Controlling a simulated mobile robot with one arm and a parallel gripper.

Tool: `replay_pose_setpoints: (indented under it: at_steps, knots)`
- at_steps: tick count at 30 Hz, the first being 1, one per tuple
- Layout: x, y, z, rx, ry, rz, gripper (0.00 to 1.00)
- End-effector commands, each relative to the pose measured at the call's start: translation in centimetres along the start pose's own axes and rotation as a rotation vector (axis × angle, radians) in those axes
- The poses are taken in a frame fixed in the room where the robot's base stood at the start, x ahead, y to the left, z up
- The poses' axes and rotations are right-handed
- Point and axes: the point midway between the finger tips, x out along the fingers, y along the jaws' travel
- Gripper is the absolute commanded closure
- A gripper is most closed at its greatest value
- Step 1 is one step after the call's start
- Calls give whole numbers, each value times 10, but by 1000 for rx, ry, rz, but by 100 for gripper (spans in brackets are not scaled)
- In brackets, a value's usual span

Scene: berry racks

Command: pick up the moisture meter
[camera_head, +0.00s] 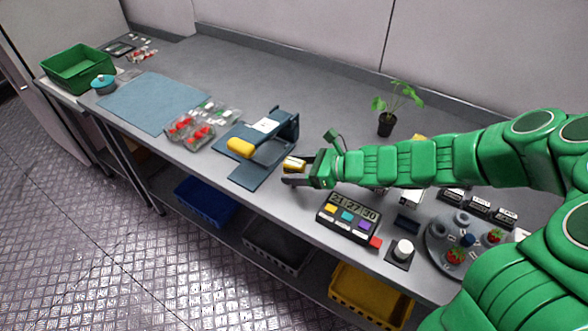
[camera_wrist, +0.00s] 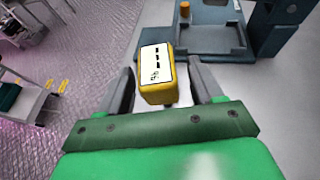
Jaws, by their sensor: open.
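The moisture meter is a small yellow block with a white, dark-marked face. In the wrist view the meter (camera_wrist: 157,72) is between the two dark fingers of my gripper (camera_wrist: 163,84). The fingers are open, with a visible gap on each side of it. In the head view the yellow meter (camera_head: 294,164) shows at the tip of my gripper (camera_head: 296,173), low over the front part of the bench. The fingers partly hide its lower end, and I cannot tell whether it touches the bench.
A dark blue stand (camera_head: 284,128) with a yellow rounded block (camera_head: 240,147) is just left of my gripper. A timer panel (camera_head: 348,216) lies to the right, near the front edge. A potted plant (camera_head: 387,124) stands behind my arm. The back middle bench is clear.

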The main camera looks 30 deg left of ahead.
Motion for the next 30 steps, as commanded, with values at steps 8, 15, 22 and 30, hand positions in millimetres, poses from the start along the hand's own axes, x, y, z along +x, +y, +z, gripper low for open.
replay_pose_setpoints:
  at_steps: [8,15,22,30]
  knots:
    - [9,0,0,-1,0,0,34]
    - [9,0,0,-1,0,0,45]
    - [9,0,0,-1,-1,0,80]
    - [9,0,1,0,-1,0,93]
